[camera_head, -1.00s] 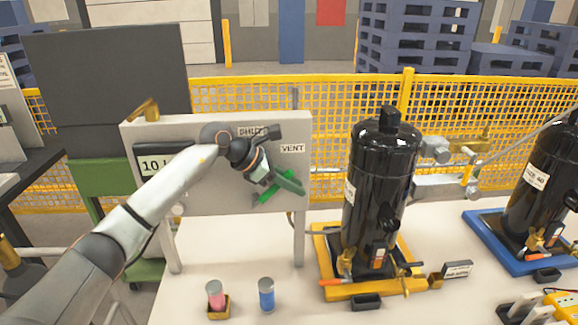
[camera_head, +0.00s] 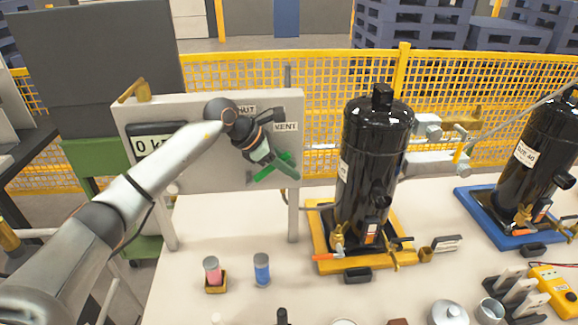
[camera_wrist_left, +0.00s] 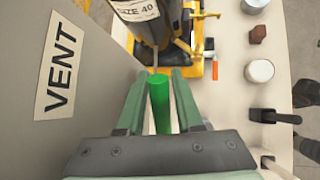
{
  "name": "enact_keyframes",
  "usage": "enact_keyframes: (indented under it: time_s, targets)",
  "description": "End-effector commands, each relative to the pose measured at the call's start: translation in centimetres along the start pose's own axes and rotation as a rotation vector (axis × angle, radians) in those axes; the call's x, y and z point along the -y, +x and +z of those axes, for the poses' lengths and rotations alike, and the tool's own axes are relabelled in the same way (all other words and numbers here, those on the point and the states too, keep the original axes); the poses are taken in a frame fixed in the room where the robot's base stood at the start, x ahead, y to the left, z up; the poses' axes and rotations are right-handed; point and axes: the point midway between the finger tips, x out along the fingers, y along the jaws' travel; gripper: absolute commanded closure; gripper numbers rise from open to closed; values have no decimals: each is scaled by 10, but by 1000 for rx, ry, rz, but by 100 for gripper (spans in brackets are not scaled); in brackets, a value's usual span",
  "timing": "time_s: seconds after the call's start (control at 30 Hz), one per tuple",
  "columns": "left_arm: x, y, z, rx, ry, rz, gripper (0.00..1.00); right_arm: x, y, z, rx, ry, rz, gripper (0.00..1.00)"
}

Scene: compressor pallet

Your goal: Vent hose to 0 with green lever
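The bright green lever (camera_wrist_left: 159,103) is on the grey panel (camera_head: 215,182) beside the VENT label (camera_head: 286,127); it also shows in the head view (camera_head: 264,174), partly covered by my gripper. My left gripper (camera_head: 284,170) is at the lever. In the left wrist view its two green fingers (camera_wrist_left: 158,92) stand on either side of the lever, with a visible gap on each side, so it is open around it. The display (camera_head: 152,147) on the panel reads 0, its unit partly hidden by my arm. My right gripper is not in view.
A black compressor (camera_head: 372,160) stands on a yellow base (camera_head: 318,240) right of the panel. Another is on a blue base (camera_head: 480,222). A pink cylinder (camera_head: 212,268) and blue cylinder (camera_head: 261,268) stand in front on the white table (camera_head: 205,305).

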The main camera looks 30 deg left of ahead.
Motion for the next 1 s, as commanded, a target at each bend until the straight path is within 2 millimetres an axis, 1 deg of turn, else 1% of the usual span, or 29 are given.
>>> enact_keyframes:
  time_s: [0.17,0.27,0.37,0.7,0.83,1.0]
  targets:
    - [0,0,0,1,0,0,65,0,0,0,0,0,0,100]
    - [0,-6,0,0,0,2,65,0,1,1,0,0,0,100]
    - [-1,-19,-1,1,1,4,65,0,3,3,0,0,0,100]
    - [-1,-92,-1,1,1,6,65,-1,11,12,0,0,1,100]
    - [-1,-111,0,1,0,3,65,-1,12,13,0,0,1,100]
    - [0,-124,0,0,0,1,65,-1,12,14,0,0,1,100]
